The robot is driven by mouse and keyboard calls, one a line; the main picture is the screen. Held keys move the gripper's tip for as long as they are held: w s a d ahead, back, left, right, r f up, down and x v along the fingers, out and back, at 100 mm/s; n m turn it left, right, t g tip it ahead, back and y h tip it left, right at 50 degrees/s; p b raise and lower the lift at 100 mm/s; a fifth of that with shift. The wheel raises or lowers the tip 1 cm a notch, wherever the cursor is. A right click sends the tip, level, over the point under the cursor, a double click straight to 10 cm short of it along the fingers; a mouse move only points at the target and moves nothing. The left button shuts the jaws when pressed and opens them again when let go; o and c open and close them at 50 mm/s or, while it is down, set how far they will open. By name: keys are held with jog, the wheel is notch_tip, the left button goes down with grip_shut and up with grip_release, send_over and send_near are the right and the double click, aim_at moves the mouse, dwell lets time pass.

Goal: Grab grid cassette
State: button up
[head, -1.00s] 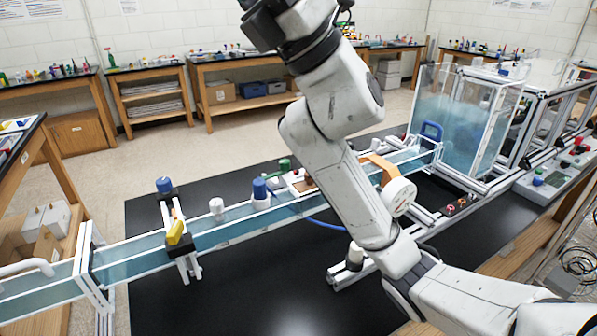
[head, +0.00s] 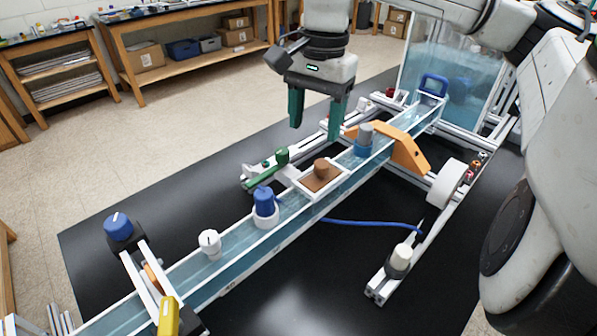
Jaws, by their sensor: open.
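My gripper (head: 316,130) has two dark green fingers, apart and empty, pointing down above the far side of the water channel (head: 235,265). A blue square frame (head: 434,77) stands upright at the channel's far end, by the clear tank; it looks most like the grid cassette, but I cannot be sure. It is to the right of my gripper and farther back, apart from it. Its lower part is in the channel, and I cannot make out a grid in it. A brown block with a knob (head: 320,170) sits in a white tray on the channel, below my gripper.
An orange bridge (head: 403,150) and a grey-blue cylinder (head: 364,140) stand at the channel between my gripper and the blue frame. The clear tank (head: 455,80) rises behind. A blue knob (head: 264,200), a white knob (head: 209,243) and a yellow-handled clamp (head: 168,316) are nearer along the channel.

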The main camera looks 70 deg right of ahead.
send_over(321, 163)
jog(key=f, duration=0.5)
jog(key=shift+w+a+f+p, duration=0.25)
jog(key=shift+w+p, duration=0.1)
jog(key=shift+s+d+f+p, duration=0.15)
jog(key=shift+f+p, duration=0.15)
jog(key=shift+f, duration=0.6)
jog(key=shift+s+f+p, duration=0.1)
jog(key=shift+f+p, duration=0.2)
jog(key=shift+f, duration=0.6)
jog(key=shift+s+d+f+p, duration=0.15)
jog(key=shift+f+p, duration=0.15)
jog(key=shift+f, duration=0.6)
grip_shut()
